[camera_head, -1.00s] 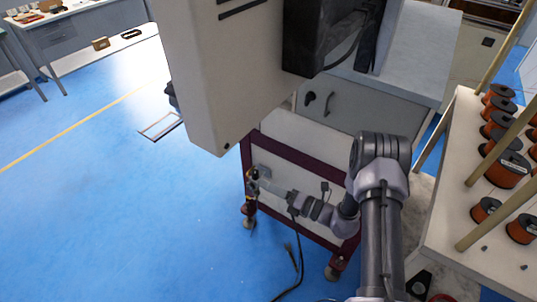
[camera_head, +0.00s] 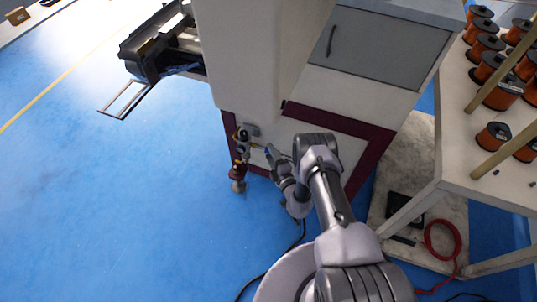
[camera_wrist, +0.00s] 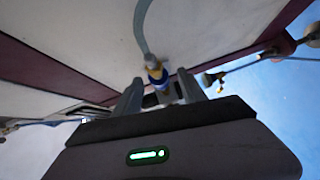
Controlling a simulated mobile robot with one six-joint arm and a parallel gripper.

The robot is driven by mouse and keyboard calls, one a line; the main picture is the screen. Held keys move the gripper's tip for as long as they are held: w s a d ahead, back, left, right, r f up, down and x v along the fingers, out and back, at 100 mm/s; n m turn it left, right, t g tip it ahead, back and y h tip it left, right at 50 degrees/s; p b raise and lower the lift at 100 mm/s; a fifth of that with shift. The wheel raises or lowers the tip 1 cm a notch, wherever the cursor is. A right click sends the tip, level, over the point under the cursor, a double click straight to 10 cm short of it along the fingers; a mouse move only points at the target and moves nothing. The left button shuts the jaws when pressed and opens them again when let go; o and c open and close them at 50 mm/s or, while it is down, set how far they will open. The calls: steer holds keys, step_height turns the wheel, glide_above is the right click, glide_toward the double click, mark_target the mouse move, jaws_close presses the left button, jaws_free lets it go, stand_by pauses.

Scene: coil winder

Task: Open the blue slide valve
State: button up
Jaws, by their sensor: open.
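The blue slide valve (camera_wrist: 156,74) shows in the wrist view as a small blue and brass-coloured fitting with a grey hose rising from its top. It lies between the two fingertips of my gripper (camera_wrist: 161,78), which is open. I cannot tell whether either finger touches it. In the head view my gripper (camera_head: 270,152) is low in front of the machine's maroon-framed base, just right of a cluster of small dark and brass fittings (camera_head: 242,138). The valve's blue part cannot be made out there.
The winder's pale housing (camera_head: 255,60) hangs over the work area. A rack of copper-wire spools (camera_head: 487,45) stands on the table at right. The blue floor at left is clear.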

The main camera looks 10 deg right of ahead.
steer(key=shift+b+x, duration=0.3)
steer(key=shift+x, duration=1.05)
jaws_close()
stand_by(0.3)
